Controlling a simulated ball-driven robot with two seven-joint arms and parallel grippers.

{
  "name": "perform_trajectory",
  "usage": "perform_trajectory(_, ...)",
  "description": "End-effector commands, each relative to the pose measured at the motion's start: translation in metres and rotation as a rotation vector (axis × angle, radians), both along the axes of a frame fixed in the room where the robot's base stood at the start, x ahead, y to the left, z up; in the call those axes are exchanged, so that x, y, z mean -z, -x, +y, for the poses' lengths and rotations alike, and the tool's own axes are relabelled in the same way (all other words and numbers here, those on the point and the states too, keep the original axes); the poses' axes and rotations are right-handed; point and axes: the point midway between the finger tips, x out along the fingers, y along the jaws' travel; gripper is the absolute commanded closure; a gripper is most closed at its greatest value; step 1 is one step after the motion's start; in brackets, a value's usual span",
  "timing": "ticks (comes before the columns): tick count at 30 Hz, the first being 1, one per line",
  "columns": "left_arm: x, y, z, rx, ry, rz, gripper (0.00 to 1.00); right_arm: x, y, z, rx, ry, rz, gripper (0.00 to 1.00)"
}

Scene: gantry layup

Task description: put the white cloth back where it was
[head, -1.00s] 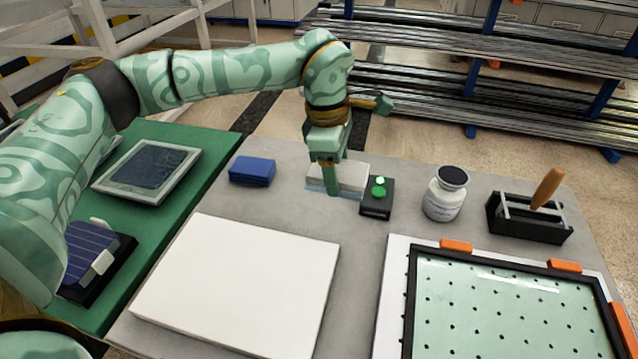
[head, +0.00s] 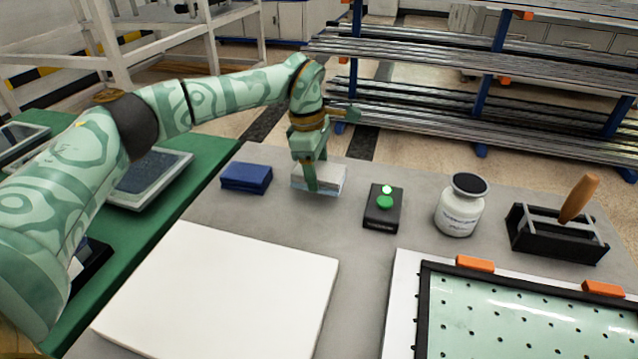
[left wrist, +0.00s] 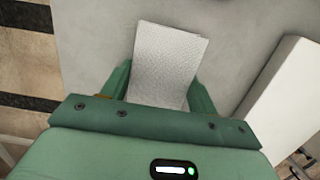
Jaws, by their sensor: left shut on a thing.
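The white cloth (head: 331,177) is a folded, textured pad near the back edge of the grey table (head: 210,208). My left gripper (head: 311,186) points down and is shut on it. In the left wrist view the cloth (left wrist: 168,62) lies between the two fingers (left wrist: 160,92). A pale blue edge shows along the cloth's lower side in the head view. I cannot tell whether the cloth touches the table or is just above it. My right gripper is not in view.
A folded blue cloth (head: 247,178) lies left of the white one. To the right stand a black box with a green button (head: 383,212), a white jar (head: 460,208) and a black holder with a wooden-handled tool (head: 558,232). A large white slab (head: 215,295) lies in front.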

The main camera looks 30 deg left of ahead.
Motion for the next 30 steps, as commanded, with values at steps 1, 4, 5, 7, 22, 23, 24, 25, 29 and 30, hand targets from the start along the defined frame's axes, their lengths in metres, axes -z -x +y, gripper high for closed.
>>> perform_trajectory(1,0.017,-0.001,0.001,0.0,0.0,0.007,0.59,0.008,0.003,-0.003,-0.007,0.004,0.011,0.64)
perform_trajectory(4,0.035,-0.001,0.001,-0.001,0.0,0.008,0.59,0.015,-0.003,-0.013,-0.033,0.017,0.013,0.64)
perform_trajectory(5,0.037,0.0,0.001,-0.001,0.0,0.007,0.59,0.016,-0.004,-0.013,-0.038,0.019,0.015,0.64)
perform_trajectory(7,0.035,0.0,0.0,-0.001,0.0,0.003,0.59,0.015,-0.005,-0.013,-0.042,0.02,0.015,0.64)
perform_trajectory(22,0.035,0.0,0.0,-0.001,-0.001,0.001,0.19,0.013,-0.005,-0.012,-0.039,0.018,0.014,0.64)
perform_trajectory(23,0.035,0.0,0.0,-0.001,-0.001,0.001,0.19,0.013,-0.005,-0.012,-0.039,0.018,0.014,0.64)
perform_trajectory(24,0.035,0.0,0.0,-0.001,-0.001,0.001,0.19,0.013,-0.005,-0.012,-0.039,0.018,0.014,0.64)
perform_trajectory(25,0.035,0.0,0.0,-0.001,-0.001,0.001,0.19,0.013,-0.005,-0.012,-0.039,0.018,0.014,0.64)
perform_trajectory(29,0.03,0.0,0.001,-0.001,-0.001,-0.001,0.19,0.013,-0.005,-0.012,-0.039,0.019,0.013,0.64)
perform_trajectory(30,0.023,0.0,0.001,-0.002,-0.001,-0.001,0.19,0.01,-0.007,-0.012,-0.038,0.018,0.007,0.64)
